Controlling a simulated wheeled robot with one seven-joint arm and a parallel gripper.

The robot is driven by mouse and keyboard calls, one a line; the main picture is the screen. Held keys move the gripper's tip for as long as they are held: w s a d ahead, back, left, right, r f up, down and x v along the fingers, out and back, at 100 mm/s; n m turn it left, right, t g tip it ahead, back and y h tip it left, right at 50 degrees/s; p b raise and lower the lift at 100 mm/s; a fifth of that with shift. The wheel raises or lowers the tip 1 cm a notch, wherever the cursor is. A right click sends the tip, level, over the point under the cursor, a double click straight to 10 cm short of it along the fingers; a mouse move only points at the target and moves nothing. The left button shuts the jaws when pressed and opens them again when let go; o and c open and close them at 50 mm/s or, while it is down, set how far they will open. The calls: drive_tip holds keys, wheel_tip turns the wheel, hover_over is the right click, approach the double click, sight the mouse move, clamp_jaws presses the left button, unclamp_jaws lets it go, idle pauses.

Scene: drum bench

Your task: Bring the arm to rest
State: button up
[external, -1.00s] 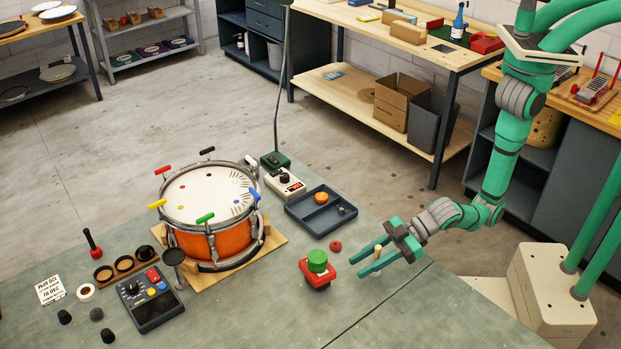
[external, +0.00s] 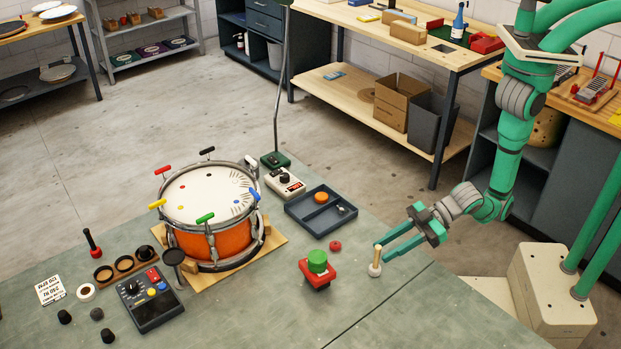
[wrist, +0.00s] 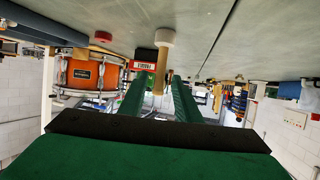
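My gripper (external: 384,251) is over the front right of the grey-green drum bench (external: 420,290), its fingers pointing down and left. In the wrist view my gripper (wrist: 160,84) shows its two green fingers apart, with nothing pressed between them. A tan stick on a round pale base (external: 375,268) stands upright on the bench just beyond the fingertips. The stick also shows in the wrist view (wrist: 160,68), in line with the gap. I cannot tell whether its top is still partly between the tips.
A red block with a green knob (external: 317,263) is left of the stick, near a small red disc (external: 335,245). The orange drum (external: 205,240) and a blue-grey tray (external: 300,222) lie farther left. The bench's front right is clear.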

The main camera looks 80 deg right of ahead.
idle(0.6)
drive_tip(key=shift+s+d+r, duration=0.1)
drive_tip(key=shift+s+r, duration=0.1)
drive_tip(key=s+d+f, duration=0.1)
drive_tip(key=d, duration=0.3)
drive_tip(key=s+d+f+m+t, duration=0.1)
drive_tip(key=s+d+f, duration=0.1)
drive_tip(key=d, duration=0.2)
drive_tip(key=s+d+f+m+t, duration=0.1)
drive_tip(key=d, duration=0.3)
drive_tip(key=shift+s+d+f, duration=0.15)
drive_tip(key=shift+d+f, duration=0.1)
drive_tip(key=shift+d, duration=0.1)
drive_tip(key=s+d+f+m+h, duration=0.1)
drive_tip(key=s+d+h, duration=0.2)
drive_tip(key=s+d, duration=0.4)
drive_tip(key=s+d+f+m+t+h, duration=0.1)
drive_tip(key=s+d+m+h, duration=0.1)
drive_tip(key=s+d, duration=0.6)
drive_tip(key=d+h, duration=0.1)
drive_tip(key=d, duration=0.4)
drive_tip(key=shift+s, duration=0.25)
